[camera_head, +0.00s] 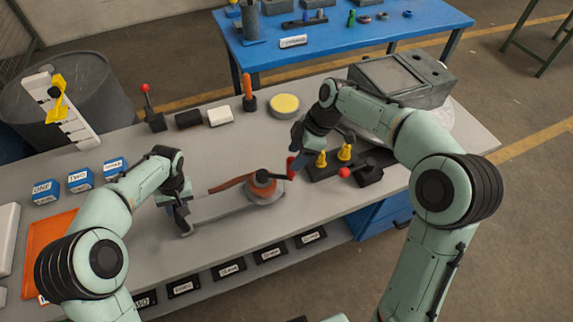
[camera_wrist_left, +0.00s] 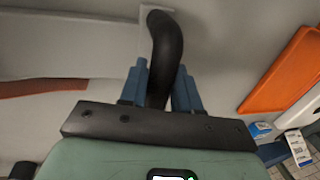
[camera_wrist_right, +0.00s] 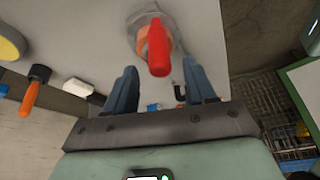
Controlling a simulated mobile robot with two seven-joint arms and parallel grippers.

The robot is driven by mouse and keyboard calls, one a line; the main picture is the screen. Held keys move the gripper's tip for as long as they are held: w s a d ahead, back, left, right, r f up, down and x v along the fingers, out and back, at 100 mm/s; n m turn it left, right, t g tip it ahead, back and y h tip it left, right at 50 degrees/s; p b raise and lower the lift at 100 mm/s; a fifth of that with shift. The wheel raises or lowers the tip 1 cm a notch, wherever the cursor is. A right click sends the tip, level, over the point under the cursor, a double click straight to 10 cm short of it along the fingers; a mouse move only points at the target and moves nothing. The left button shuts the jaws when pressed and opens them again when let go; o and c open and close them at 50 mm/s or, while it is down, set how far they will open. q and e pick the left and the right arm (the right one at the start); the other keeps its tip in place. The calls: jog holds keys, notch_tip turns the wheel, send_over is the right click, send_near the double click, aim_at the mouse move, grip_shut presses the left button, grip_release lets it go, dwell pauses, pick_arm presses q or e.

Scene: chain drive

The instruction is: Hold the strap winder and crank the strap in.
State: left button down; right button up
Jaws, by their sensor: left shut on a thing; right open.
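The strap winder (camera_head: 222,208) lies on the grey bench, with a drum at its right end and a long grey bar running left. An orange-brown strap (camera_head: 230,183) runs left from the drum; it also shows in the left wrist view (camera_wrist_left: 42,88). The crank has a red knob (camera_head: 291,168), seen large in the right wrist view (camera_wrist_right: 158,48). My left gripper (camera_head: 181,212) is shut on the winder's black handle (camera_wrist_left: 164,45). My right gripper (camera_head: 296,143) is open beside the red knob; in its wrist view the knob appears just beyond and between the fingers (camera_wrist_right: 160,80).
A dark block with yellow pegs (camera_head: 322,160) and a red-knobbed lever (camera_head: 345,172) stand right of the winder. An orange tray (camera_head: 55,245) and several blue labelled boxes (camera_head: 80,179) lie left. A yellow-topped round tin (camera_head: 285,104) stands behind. Bench around the bar is clear.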

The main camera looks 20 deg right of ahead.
aim_at(288, 166)
jog(key=x, duration=0.5)
jog(key=shift+w+a+f, duration=0.1)
jog(key=shift+a+f, duration=0.05)
jog(key=shift+f, duration=0.25)
grip_shut()
